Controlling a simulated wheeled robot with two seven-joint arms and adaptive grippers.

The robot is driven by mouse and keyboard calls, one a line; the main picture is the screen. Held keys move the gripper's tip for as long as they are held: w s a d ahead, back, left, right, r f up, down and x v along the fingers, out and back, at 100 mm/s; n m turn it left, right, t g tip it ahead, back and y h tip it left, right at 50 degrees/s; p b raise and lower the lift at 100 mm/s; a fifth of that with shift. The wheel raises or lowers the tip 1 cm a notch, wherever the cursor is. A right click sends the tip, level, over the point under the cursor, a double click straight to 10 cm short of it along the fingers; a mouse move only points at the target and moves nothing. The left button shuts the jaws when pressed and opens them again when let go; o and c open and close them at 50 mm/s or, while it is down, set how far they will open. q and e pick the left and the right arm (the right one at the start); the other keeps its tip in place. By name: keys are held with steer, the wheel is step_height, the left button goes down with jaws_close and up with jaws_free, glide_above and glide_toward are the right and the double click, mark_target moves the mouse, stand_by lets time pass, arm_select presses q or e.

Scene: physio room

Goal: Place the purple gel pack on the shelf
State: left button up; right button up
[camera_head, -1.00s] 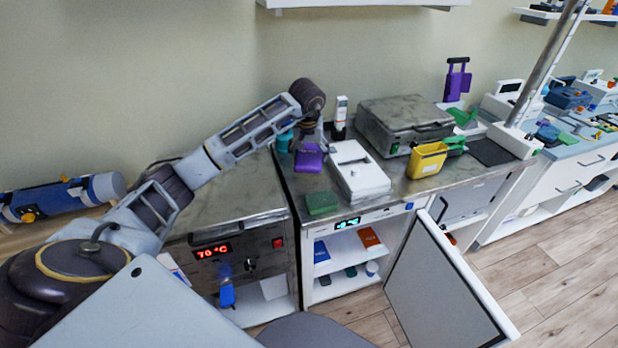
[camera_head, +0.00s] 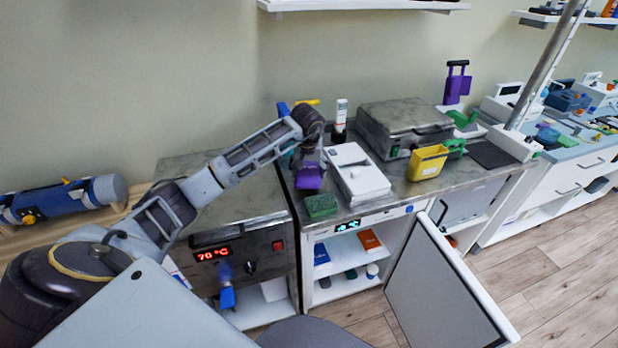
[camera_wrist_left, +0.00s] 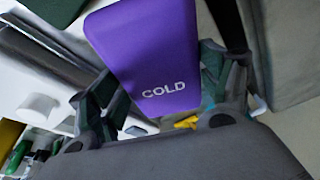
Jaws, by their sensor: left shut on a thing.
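The purple gel pack (camera_head: 309,177) is held in my left gripper (camera_head: 308,161), above the counter near its front edge. In the left wrist view the purple pack (camera_wrist_left: 150,45), marked "COLD", lies between the fingers of the left gripper (camera_wrist_left: 163,88), which are shut on it. Below the counter, an open white cabinet with a lit display has an inner shelf (camera_head: 350,262) holding a blue pack (camera_head: 321,254) and an orange pack (camera_head: 369,240). A white wall shelf (camera_head: 370,8) is at the top. My right gripper is not in view.
A green block (camera_head: 321,206) sits on the counter just below the held pack. A white device (camera_head: 357,175) and a yellow container (camera_head: 427,163) stand to the right. The open cabinet door (camera_head: 440,285) juts into the floor space. A heater unit (camera_head: 235,265) reads 70 °C.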

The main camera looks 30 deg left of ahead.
mark_target(309, 172)
arm_select(q)
steer(key=shift+f, duration=1.7)
steer(key=shift+f, duration=0.1)
steer(key=o, duration=1.2)
steer(key=shift+o, duration=0.2)
steer(key=v, duration=1.2)
